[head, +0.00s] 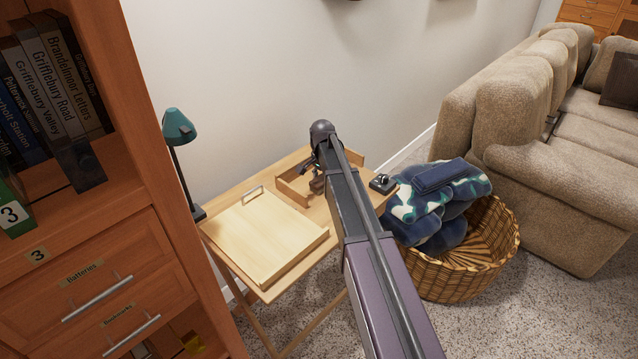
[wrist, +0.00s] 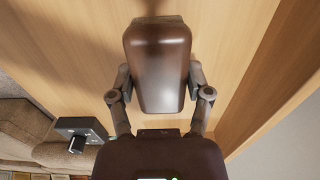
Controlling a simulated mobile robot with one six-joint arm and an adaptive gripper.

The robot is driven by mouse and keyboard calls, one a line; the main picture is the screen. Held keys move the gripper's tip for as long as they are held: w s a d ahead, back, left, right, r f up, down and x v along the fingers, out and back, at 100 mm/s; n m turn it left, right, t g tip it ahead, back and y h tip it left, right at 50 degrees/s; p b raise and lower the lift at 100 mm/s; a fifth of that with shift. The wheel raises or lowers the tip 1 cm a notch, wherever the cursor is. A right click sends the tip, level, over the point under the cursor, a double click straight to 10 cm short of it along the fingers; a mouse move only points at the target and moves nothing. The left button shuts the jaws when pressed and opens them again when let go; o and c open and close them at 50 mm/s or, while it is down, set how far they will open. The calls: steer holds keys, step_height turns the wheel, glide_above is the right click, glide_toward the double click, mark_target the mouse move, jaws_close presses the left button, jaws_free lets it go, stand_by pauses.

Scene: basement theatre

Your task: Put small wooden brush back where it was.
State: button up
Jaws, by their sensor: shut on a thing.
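The small wooden brush (wrist: 158,62) is dark brown with a smooth, rounded back, and it fills the middle of the wrist view. My gripper (wrist: 157,78) is shut on it, with one finger on each side. In the head view my gripper (head: 317,178) is over the back part of the small wooden table (head: 262,287), beside a low open wooden box (head: 292,191). My arm hides much of that area, and the brush can hardly be made out there. I cannot tell whether the brush touches the wood below it.
A drawing board (head: 265,235) lies on the table's left part, with a teal lamp (head: 179,127) behind it. A small black device (head: 383,183) sits at the right edge. A wicker basket (head: 470,265) with blankets and a sofa (head: 560,190) stand right; a bookcase (head: 150,120) stands left.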

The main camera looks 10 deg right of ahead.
mark_target(322, 178)
steer(key=shift+f, duration=0.15)
steer(key=o, duration=1)
steer(key=shift+r, duration=0.2)
step_height(322, 178, up, 12)
steer(key=p, duration=1.2)
stand_by(0.4)
steer(key=shift+s, duration=0.1)
